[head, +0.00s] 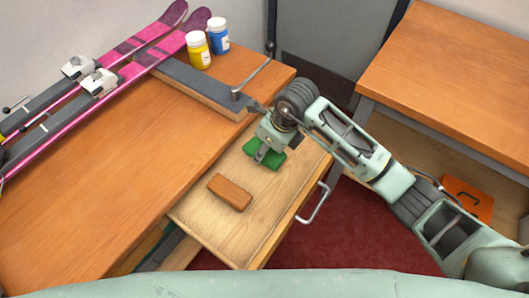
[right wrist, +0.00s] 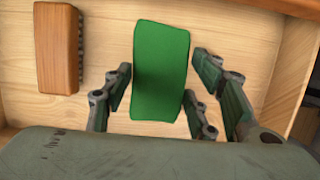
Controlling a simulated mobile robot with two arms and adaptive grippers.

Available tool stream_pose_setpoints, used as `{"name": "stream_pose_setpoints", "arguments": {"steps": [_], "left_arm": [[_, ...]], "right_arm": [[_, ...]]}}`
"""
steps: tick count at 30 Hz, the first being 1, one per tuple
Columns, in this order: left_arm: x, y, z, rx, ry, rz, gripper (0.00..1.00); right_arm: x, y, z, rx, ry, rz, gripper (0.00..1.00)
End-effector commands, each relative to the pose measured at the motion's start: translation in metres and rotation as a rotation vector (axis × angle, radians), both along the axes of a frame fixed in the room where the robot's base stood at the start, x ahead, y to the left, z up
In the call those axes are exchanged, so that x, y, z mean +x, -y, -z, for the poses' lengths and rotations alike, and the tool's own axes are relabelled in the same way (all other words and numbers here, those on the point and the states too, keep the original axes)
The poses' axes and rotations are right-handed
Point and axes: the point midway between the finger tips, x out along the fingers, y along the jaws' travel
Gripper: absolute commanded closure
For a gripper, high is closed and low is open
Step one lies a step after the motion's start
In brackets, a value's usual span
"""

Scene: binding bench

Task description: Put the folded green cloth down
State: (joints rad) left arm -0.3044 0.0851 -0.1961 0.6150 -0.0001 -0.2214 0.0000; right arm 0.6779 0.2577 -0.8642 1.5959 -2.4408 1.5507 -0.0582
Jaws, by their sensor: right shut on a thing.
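The folded green cloth (head: 275,160) is at the far end of the open drawer (head: 207,222), inside its outline. My right gripper (head: 262,152) points down and is shut on the cloth. In the right wrist view the green cloth (right wrist: 161,75) lies between the fingers of my right gripper (right wrist: 164,78), one pair along each long side. I cannot tell whether the cloth touches the drawer floor. My left gripper is not in view.
A brown brush (head: 230,192) lies in the drawer beside the cloth; the floor around it is bare. Pink skis (head: 100,92), a yellow jar (head: 198,50) and a blue jar (head: 218,36) are on the bench (head: 90,190). An orange case (head: 468,200) sits on the right shelf.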

Motion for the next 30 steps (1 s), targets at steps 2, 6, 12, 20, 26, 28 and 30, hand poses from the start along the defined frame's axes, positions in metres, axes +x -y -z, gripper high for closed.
{"name": "stream_pose_setpoints", "arguments": {"steps": [2, 6, 12, 20, 26, 28, 30], "left_arm": [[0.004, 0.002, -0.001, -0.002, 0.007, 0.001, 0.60], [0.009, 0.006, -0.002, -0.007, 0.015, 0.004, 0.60], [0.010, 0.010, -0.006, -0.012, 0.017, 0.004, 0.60], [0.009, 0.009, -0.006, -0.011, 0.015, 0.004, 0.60], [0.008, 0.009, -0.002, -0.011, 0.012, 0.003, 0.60], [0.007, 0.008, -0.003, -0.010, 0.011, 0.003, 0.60], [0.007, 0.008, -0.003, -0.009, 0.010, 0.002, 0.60]], "right_arm": [[0.006, -0.004, 0.004, 0.001, 0.001, 0.000, 0.68], [0.010, -0.007, 0.008, 0.000, 0.000, 0.000, 0.68], [0.008, -0.007, 0.033, 0.000, -0.004, 0.001, 0.68], [0.010, -0.007, 0.047, 0.001, 0.002, -0.001, 0.68], [0.010, -0.006, 0.051, 0.000, 0.002, -0.001, 0.68], [0.010, -0.006, 0.050, 0.000, 0.002, -0.001, 0.43], [0.010, -0.006, 0.050, 0.000, 0.002, -0.001, 0.37]]}}
